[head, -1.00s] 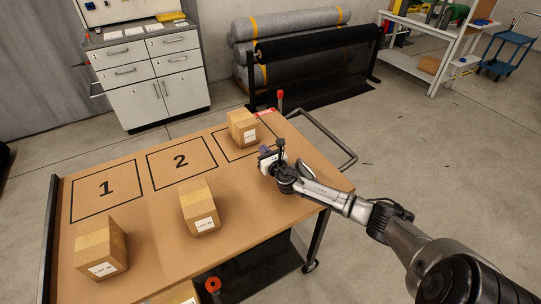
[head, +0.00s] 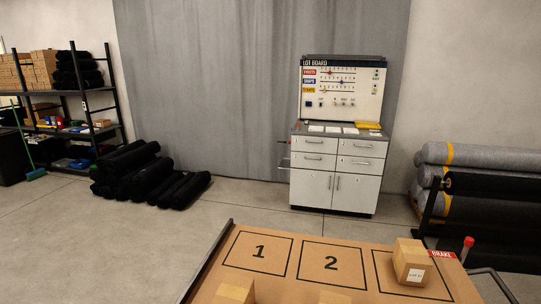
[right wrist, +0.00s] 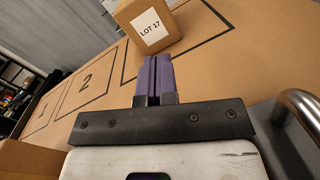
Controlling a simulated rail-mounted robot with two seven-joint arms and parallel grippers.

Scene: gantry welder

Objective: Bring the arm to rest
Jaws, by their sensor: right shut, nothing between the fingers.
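My right gripper (right wrist: 153,78) shows in the right wrist view with its purple fingers together and nothing between them. It is above the cart's wooden top, in front of a cardboard box labelled LOT 17 (right wrist: 155,25). I cannot tell from this view whether the fingertips touch the box. In the head view this box (head: 412,262) sits in the rightmost outlined square of the cart top (head: 205,290). Neither of my grippers shows in the head view.
Two more boxes (head: 235,290) show at the bottom of the head view. Squares 1 (head: 258,252) and 2 (head: 331,263) are empty. A red brake handle (head: 468,243) and a metal rail (right wrist: 300,104) stand at the cart's right. The lot board (head: 343,88) stands behind.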

